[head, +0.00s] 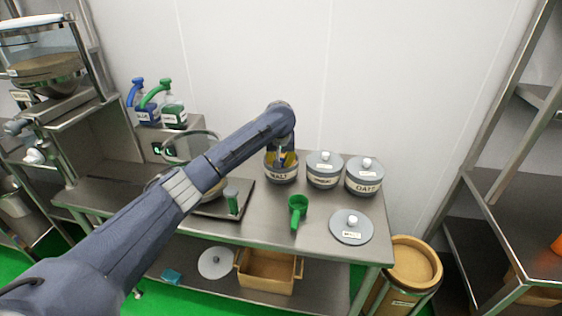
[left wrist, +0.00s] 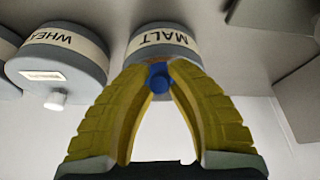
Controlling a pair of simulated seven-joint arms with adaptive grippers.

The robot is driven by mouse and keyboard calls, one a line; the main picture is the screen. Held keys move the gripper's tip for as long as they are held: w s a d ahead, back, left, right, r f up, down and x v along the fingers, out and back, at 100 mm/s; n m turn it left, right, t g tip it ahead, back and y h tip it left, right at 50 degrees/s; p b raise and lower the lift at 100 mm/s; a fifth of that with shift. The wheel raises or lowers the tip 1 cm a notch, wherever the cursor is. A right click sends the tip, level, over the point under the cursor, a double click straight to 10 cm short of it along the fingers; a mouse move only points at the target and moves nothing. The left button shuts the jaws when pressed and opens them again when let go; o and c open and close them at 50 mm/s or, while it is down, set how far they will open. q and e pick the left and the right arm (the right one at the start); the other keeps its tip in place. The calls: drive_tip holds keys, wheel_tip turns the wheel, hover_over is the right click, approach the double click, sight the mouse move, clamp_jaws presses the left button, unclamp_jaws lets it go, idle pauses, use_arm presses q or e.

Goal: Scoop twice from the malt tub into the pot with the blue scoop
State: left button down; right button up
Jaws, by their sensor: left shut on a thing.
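The malt tub (head: 281,177) stands on the steel table, labelled MALT; it also shows in the left wrist view (left wrist: 165,39). My left gripper (head: 282,160) is over the tub's mouth, pointing down. In the left wrist view its yellow fingers (left wrist: 158,68) are shut on the blue scoop (left wrist: 158,82), whose handle end shows between them. The scoop's bowl and what it holds are hidden. The pot (head: 213,187) sits left of the tub, mostly hidden behind my left arm. My right gripper is not in view.
Two lidded tubs, wheat (head: 324,169) and oats (head: 364,175), stand right of the malt tub. A green scoop (head: 298,208) and a loose grey lid (head: 351,227) lie in front. Blue-topped and green-topped bottles (head: 173,110) stand at the back left.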

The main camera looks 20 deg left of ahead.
use_arm(q)
drive_tip(key=shift+w+a, duration=0.1)
drive_tip(key=shift+w, duration=0.35)
drive_tip(key=shift+s, duration=0.55)
drive_tip(key=shift+w, duration=0.5)
drive_tip(key=shift+r, duration=0.15)
drive_tip(key=shift+r, duration=3.1)
drive_tip(key=shift+r, duration=0.1)
wheel_tip(320, 180, up, 3)
drive_tip(key=t+y, duration=0.1)
drive_tip(key=t, duration=0.3)
drive_tip(key=shift+t, duration=0.4)
drive_tip(key=shift+r+t+y, duration=0.6)
drive_tip(key=shift+r+t, duration=0.3)
drive_tip(key=shift+t, duration=0.6)
